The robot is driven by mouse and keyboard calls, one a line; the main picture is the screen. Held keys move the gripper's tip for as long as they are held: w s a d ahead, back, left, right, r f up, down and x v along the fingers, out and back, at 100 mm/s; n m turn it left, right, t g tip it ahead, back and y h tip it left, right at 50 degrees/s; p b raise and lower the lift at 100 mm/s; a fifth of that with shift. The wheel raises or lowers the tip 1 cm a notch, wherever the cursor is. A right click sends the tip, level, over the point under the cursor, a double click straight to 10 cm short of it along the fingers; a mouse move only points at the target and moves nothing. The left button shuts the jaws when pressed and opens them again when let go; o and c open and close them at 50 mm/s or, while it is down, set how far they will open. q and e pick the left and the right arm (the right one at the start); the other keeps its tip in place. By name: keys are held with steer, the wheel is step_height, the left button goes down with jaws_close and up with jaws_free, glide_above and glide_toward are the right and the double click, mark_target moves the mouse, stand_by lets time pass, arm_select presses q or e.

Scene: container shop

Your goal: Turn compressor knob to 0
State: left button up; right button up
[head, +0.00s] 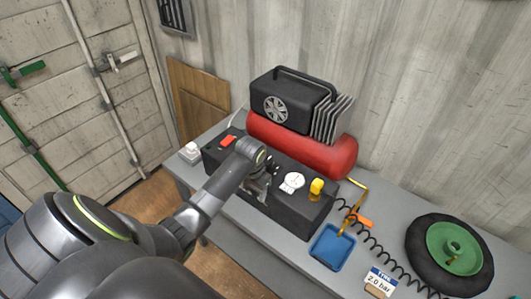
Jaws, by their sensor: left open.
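The compressor (344,157) stands at the back of the grey table, with a red tank and a black motor block on top. Its black control box (300,218) is in front of the tank. On the box are a yellow knob (316,186), a white round gauge (292,182) and a red switch (228,141). My left gripper (270,172) is open over the box, to the left of the gauge and apart from the yellow knob. The arm partly hides the box's middle. Which number the knob points to is too small to read.
A blue tray (331,247), a coiled black hose (381,251), a tyre with a green hub (451,252) and a "2.0 bar" sign (379,281) are on the right. A white block (190,151) sits at the table's left end. The corrugated wall is close behind.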

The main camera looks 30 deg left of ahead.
arm_select(q)
steer(key=w+r, duration=0.4)
steer(key=r, duration=0.1)
steer(key=w+r, duration=0.1)
steer(key=r, duration=0.1)
steer(key=shift+w+a+r, duration=0.35)
steer(key=shift+w+a, duration=0.05)
steer(key=w+a+r+g, duration=0.1)
steer(key=w+r, duration=0.4)
steer(key=r, duration=0.7)
steer(key=b, duration=0.6)
glide_above(267, 160)
step_height(267, 160, down, 6)
steer(key=shift+h, duration=0.3)
step_height(267, 160, down, 10)
steer(key=p, duration=0.3)
steer(key=shift+w, duration=0.1)
steer(key=shift+f, duration=0.45)
arm_select(e)
steer(key=shift+d+f, duration=0.35)
steer(key=shift+f, duration=0.25)
steer(key=shift+d+f, duration=0.3)
steer(key=shift+f, duration=0.25)
arm_select(q)
steer(key=c, duration=1)
arm_select(e)
steer(key=shift+a, duration=0.25)
